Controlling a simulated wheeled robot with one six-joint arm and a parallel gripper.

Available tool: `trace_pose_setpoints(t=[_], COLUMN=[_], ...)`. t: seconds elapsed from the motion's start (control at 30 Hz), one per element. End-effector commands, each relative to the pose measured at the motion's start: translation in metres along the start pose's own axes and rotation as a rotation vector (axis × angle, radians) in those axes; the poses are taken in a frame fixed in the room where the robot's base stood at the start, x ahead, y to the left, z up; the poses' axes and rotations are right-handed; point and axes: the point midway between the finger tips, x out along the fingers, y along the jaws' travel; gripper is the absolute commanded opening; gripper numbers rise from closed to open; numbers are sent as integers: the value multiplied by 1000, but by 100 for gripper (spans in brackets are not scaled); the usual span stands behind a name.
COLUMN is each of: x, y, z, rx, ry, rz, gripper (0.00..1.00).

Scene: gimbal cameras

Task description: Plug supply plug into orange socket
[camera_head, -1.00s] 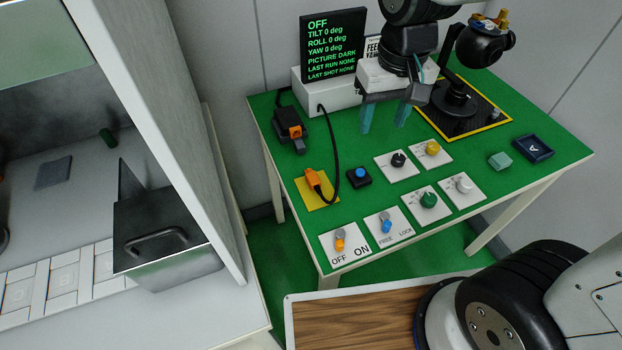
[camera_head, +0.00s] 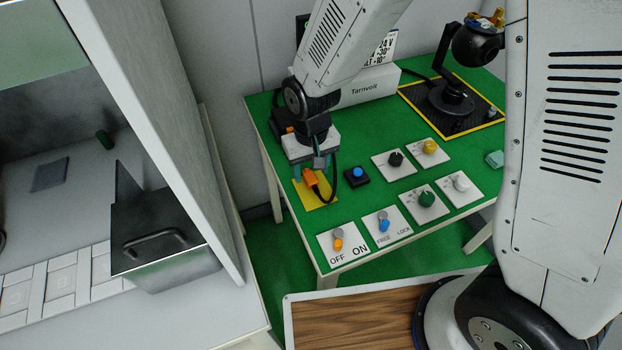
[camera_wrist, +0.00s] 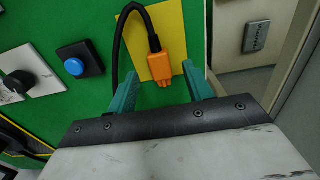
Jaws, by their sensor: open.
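The orange supply plug (camera_head: 312,181) lies on a yellow pad (camera_head: 316,199) near the left side of the green table, its black cable running from one end. My gripper (camera_head: 308,178) is over the pad, open. In the wrist view the plug (camera_wrist: 168,65) lies between and slightly beyond the teal fingertips (camera_wrist: 160,84), with no finger seen gripping it. The orange socket (camera_head: 289,129) is on a black unit at the back left. My arm hides most of that unit, and only a bit of orange shows.
A blue push button (camera_head: 358,173) stands just right of the pad. Knob panels and two toggle switches (camera_head: 337,240) lie nearby. A white Tarnvolt box (camera_head: 368,88) stands behind, with the gimbal camera (camera_head: 455,98) on a black plate at back right.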

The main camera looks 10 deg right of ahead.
Motion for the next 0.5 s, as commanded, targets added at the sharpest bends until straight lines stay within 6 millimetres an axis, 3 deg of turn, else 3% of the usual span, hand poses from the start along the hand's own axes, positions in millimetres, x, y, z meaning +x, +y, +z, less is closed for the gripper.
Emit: trace_pose_setpoints(t=[0.13,0.4,0.5], x=[17,20,20], y=[0,0,0], z=[0,0,0], rx=[0,0,0], ry=[-2,0,0], rz=[0,0,0], gripper=[51,51,26])
